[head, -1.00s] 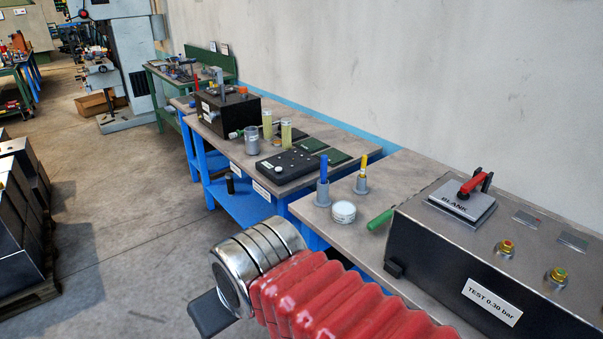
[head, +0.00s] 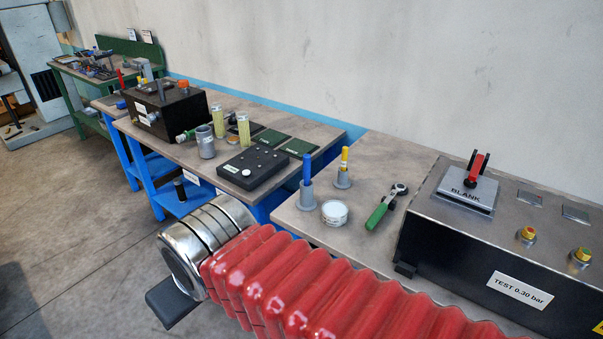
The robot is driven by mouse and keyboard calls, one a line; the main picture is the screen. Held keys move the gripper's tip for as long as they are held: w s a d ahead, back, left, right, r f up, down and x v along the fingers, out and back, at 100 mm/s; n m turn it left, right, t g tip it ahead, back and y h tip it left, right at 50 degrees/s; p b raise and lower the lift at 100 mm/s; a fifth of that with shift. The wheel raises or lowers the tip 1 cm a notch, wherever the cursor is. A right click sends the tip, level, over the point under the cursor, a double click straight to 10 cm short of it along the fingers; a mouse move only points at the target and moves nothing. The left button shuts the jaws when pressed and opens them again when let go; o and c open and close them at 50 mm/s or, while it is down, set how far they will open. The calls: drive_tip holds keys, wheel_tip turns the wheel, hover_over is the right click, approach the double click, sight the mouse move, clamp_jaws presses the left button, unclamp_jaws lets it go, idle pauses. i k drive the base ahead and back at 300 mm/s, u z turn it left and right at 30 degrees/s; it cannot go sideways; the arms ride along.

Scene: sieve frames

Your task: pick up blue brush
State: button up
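The blue brush (head: 307,169) stands upright in a grey holder (head: 307,197) near the left end of the nearer bench top. My gripper (head: 172,302) shows only in part as a dark piece at the lower left, below the silver end of my red-sleeved arm. It is well left of and in front of the brush, apart from it. Its fingertips cannot be made out, so its opening is unclear.
A yellow brush (head: 344,160) in its own holder stands just right. A round white tin (head: 335,213) and a green-handled tool (head: 385,207) lie nearby. The black test box (head: 500,240) fills the right. A black block (head: 252,168) sits on the farther bench.

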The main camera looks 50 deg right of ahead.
sight(307, 157)
drive_tip(key=z, duration=0.4)
drive_tip(key=i, duration=0.85)
drive_tip(key=z, duration=0.4)
